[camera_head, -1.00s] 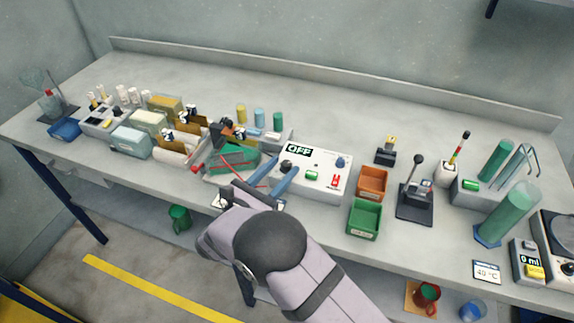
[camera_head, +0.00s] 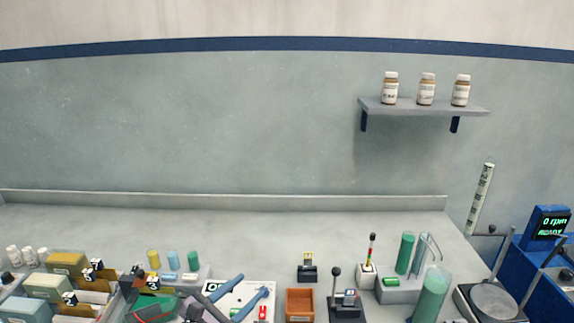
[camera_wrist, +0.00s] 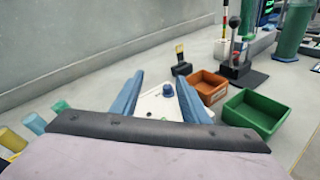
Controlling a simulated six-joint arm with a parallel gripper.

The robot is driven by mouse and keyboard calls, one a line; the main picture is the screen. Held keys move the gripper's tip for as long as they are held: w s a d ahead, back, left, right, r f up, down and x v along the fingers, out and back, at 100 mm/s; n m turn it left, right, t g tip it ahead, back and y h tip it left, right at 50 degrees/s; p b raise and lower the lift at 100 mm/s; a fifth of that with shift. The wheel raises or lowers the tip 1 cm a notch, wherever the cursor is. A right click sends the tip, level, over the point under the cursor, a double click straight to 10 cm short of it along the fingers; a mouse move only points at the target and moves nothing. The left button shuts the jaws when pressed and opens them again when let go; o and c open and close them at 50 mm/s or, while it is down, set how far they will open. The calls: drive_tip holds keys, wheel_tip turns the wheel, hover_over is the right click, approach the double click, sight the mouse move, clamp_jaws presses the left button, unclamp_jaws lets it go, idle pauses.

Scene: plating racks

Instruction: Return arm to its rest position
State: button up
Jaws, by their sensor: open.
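My gripper (camera_head: 254,283) shows at the bottom of the head view, with two blue fingers apart and nothing between them. It overlaps the white control box (camera_head: 232,297) and partly covers that box's display. In the wrist view my gripper (camera_wrist: 160,77) is open, with the white box (camera_wrist: 154,106) seen between and beyond its fingers. The height of the fingers above the box is hard to judge.
Orange bin (camera_head: 299,305) and green bin (camera_wrist: 255,112) stand right of the box. A lever stand (camera_head: 345,311) and green cylinders (camera_head: 404,253) are farther right. Racks and bottles crowd the left. The bench's back strip (camera_head: 130,222) is clear. A wall shelf (camera_head: 424,106) holds three jars.

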drive_tip(key=s+d+f+m+g, duration=0.1)
drive_tip(key=d+m+g, duration=0.1)
drive_tip(key=d, duration=0.3)
drive_tip(key=s+d+f+m+g+h, duration=0.1)
drive_tip(key=d+m+g, duration=0.1)
drive_tip(key=d, duration=0.4)
drive_tip(key=s+d+m+g, duration=0.1)
drive_tip(key=d+m+g, duration=0.2)
drive_tip(key=d, duration=0.3)
drive_tip(key=shift+s+f+h, duration=0.4)
drive_tip(key=s+d+m+g, duration=0.1)
drive_tip(key=s+d, duration=0.1)
drive_tip(key=s+d+f+m+g+y, duration=0.1)
drive_tip(key=s+d+m+g, duration=0.1)
drive_tip(key=d, duration=0.1)
drive_tip(key=s+d+f+m+g+p, duration=0.1)
drive_tip(key=s+d+m, duration=0.1)
drive_tip(key=s, duration=0.1)
drive_tip(key=shift+d+g+y, duration=0.15)
drive_tip(key=shift+g+y, duration=0.25)
drive_tip(key=s+d+f+m+g+y, duration=0.1)
drive_tip(key=s+f+m+g+y, duration=0.1)
drive_tip(key=s+m+y, duration=0.5)
drive_tip(key=s+m, duration=0.6)
drive_tip(key=m, duration=0.1)
drive_tip(key=shift+s+d+y+p, duration=0.15)
drive_tip(key=shift+d+y+p, duration=0.2)
drive_tip(key=shift+y+p, duration=0.05)
